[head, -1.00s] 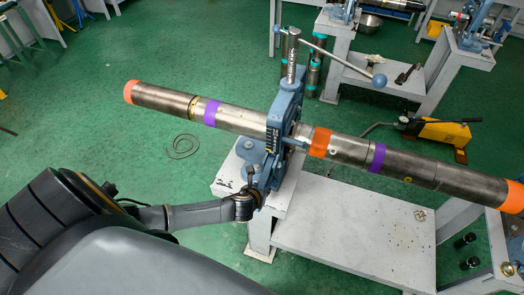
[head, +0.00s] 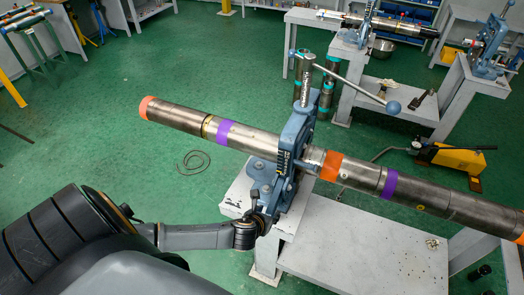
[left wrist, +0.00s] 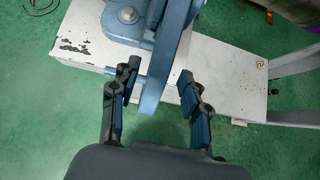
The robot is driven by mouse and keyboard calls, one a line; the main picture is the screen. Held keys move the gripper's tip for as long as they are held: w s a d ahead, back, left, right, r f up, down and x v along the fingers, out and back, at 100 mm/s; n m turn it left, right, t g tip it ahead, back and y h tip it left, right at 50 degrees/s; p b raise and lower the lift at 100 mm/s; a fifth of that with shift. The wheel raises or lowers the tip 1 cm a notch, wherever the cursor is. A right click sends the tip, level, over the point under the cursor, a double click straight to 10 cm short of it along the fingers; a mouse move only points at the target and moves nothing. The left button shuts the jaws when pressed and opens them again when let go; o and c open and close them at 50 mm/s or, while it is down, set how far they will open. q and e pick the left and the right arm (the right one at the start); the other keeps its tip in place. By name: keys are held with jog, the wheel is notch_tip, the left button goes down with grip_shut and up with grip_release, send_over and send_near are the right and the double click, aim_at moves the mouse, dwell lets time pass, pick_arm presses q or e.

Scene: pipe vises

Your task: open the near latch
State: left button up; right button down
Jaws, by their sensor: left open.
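The blue pipe vise (head: 293,150) stands upright on a white stand and holds a long metal pipe (head: 250,140). I cannot make out the near latch as a separate part. In the head view my left gripper (head: 262,214) is at the vise's near lower side, partly hidden by the arm. The left wrist view shows my left gripper (left wrist: 159,74) open, its fingers on either side of a narrow blue part of the vise (left wrist: 158,88). Gaps show beside that part, and I cannot tell whether a finger touches it. My right gripper is not in view.
The vise's long handle (head: 355,88) with a ball end sticks out above the pipe. A low white table (head: 350,250) is at the lower right. A yellow pump (head: 450,157) and other benches are behind.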

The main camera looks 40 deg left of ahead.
pick_arm(q)
jog(key=v, duration=0.7)
jog(key=shift+d+r, duration=0.1)
jog(key=shift+r, duration=0.05)
